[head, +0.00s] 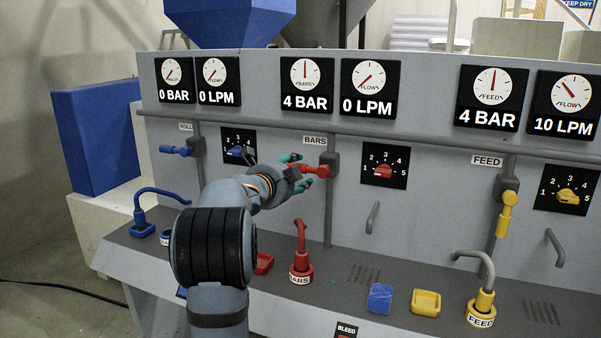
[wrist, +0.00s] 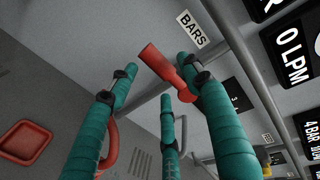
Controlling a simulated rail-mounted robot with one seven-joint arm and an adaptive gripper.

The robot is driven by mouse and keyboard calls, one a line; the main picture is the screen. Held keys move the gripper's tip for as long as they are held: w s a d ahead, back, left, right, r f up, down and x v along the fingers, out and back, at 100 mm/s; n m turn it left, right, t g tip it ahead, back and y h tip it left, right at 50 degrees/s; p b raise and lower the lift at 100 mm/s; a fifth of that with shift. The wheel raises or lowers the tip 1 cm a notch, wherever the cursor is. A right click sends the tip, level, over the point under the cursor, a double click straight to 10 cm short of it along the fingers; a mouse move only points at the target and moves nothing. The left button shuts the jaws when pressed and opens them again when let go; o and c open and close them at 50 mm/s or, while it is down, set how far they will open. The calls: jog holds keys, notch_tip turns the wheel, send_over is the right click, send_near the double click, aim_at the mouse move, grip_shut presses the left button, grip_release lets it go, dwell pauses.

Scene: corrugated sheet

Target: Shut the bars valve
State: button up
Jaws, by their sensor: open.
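The bars valve has a red handle (head: 318,171) that points left, roughly horizontal, from a dark body (head: 333,160) on the vertical pipe below the BARS label. In the wrist view the red handle (wrist: 154,60) lies between the teal fingertips. My gripper (head: 298,172) is at the free end of the handle, its teal fingers spread above and below it. In the wrist view my gripper (wrist: 160,72) is open around the handle; whether any finger touches it I cannot tell. The bars gauge (head: 306,74) reads 4 BAR and its flow gauge (head: 370,76) reads 0 LPM.
A blue handle (head: 174,150) points left; a yellow handle (head: 507,213) hangs down. Dials with blue (head: 236,151), red (head: 383,171) and yellow (head: 570,196) knobs flank the pipes. A red hose fitting (head: 301,262) stands on the ledge below. A horizontal rail (head: 420,148) crosses the panel.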

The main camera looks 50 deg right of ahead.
jog(key=v, duration=0.7)
jog(key=shift+s+a, duration=0.2)
jog(key=shift+a, duration=0.15)
jog(key=shift+d, duration=0.15)
jog(key=x, duration=1.2)
jog(key=shift+w+r, duration=0.1)
jog(key=shift+a, duration=0.25)
